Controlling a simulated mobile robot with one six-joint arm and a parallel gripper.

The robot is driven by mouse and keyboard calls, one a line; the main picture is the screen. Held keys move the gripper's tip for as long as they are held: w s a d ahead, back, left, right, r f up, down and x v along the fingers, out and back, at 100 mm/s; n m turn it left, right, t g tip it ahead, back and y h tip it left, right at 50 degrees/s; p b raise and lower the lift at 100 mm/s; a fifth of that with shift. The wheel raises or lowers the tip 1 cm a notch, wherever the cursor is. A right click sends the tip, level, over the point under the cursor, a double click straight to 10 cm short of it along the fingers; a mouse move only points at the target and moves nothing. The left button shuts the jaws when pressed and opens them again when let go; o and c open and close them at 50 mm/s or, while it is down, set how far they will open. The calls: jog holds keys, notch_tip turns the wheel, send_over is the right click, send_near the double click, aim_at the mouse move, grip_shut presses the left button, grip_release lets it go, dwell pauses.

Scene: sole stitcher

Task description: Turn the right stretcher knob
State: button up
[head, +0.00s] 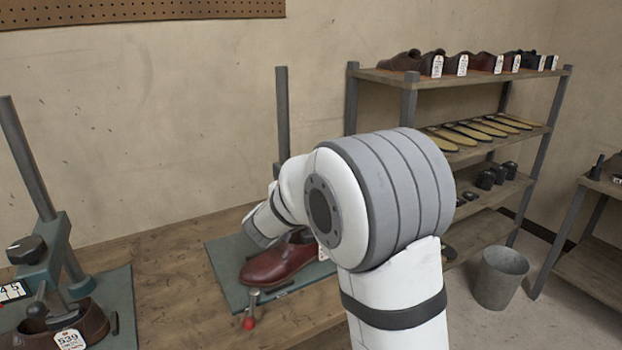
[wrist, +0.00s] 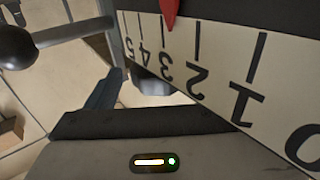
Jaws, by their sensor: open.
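The right stretcher shows in the head view as a grey post (head: 283,110) behind a red-brown shoe (head: 279,262) on a green mat (head: 228,272). In the wrist view a white scale plate (wrist: 222,75) with black numbers fills the upper right, and a red pointer (wrist: 170,12) stands close to the 3 mark. The body of my gripper (wrist: 155,140) spans the bottom of the wrist view, close to the scale. It is open.
A left stretcher (head: 38,265) with a dark knob (head: 26,248) and a brown shoe (head: 62,328) stands at far left. A red-ball lever (head: 249,322) is at the bench (head: 185,285) front. A shoe shelf (head: 400,77) and a bin (head: 499,278) are at right.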

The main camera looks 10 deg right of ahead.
jog(key=v, duration=0.6)
jog(key=shift+s, duration=0.15)
